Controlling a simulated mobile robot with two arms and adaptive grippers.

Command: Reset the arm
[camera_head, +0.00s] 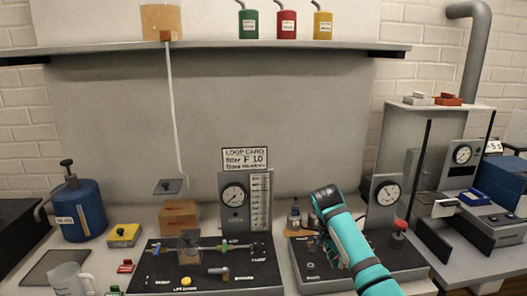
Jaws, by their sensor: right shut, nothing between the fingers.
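My right arm, teal, comes in from the lower right over the right-hand black base (300,271). Its wrist end is raised near the middle of the picture, and my right gripper (317,226) is small and mostly hidden by the wrist. It is shut and holds nothing. My left arm and gripper are not in view. The left-hand black base (215,279) carries a horizontal rod with a clear block, a yellow button and a gauge panel (234,215) behind it.
A round gauge (387,193) and red knob (401,226) stand close right of my arm. A blue canister (80,210), yellow box (124,234) and clear jug (68,278) are at left. A shelf (215,46) holds green, red and yellow cans. Grey machines fill the right.

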